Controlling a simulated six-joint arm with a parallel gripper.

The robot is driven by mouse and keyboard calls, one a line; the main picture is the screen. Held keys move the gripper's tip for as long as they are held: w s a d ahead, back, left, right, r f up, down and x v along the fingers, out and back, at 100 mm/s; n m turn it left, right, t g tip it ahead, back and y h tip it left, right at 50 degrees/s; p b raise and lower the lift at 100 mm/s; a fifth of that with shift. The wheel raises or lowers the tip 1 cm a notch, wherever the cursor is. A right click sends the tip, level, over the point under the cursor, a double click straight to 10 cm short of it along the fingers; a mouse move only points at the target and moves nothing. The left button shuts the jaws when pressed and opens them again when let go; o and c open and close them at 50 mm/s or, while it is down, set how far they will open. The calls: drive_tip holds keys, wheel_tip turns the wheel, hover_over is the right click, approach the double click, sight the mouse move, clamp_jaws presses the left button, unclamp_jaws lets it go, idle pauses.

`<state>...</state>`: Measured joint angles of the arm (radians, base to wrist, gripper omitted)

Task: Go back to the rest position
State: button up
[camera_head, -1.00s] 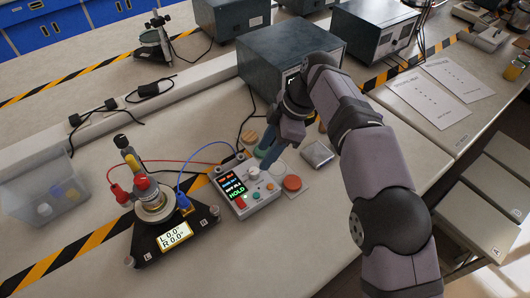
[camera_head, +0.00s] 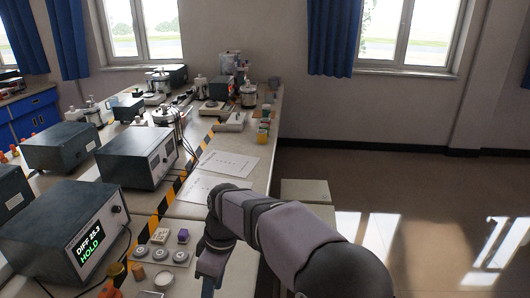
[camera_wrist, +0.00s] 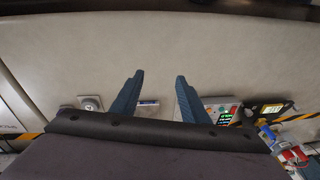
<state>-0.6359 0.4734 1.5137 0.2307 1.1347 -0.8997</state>
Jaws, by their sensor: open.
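My gripper (camera_wrist: 159,76) shows in the wrist view as two blue fingers spread apart, with nothing between the tips. Bare pale bench top lies behind them. In the head view my arm reaches in from the lower right, and the blue fingers point down at the bottom edge, partly cut off. A control box with a lit screen (camera_wrist: 222,112) is just right of the right finger in the wrist view. A black device with a yellow display (camera_wrist: 272,109) is further right.
In the head view, a dark instrument reading "DIFF 25.3 HOLD" (camera_head: 52,236) stands at the lower left. A plate with several round grey pieces (camera_head: 144,254) lies left of my gripper. Paper sheets (camera_head: 228,163) lie beyond. Open floor (camera_head: 440,215) is right of the bench.

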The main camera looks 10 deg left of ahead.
drive_tip(key=d+m, duration=0.5)
drive_tip(key=d, duration=0.6)
drive_tip(key=s+d+f+m+h+p, duration=0.1)
drive_tip(key=s+d+m, duration=0.4)
drive_tip(key=d, duration=0.5)
drive_tip(key=s+d+f+m+t+h+p, duration=0.1)
drive_tip(key=s+d+f+m+p, duration=0.1)
drive_tip(key=s+d+m, duration=0.4)
drive_tip(key=s+d, duration=0.1)
drive_tip(key=d, duration=0.4)
drive_tip(key=shift+s+m, duration=0.2)
drive_tip(key=shift+m, duration=0.1)
drive_tip(key=shift+f, duration=0.1)
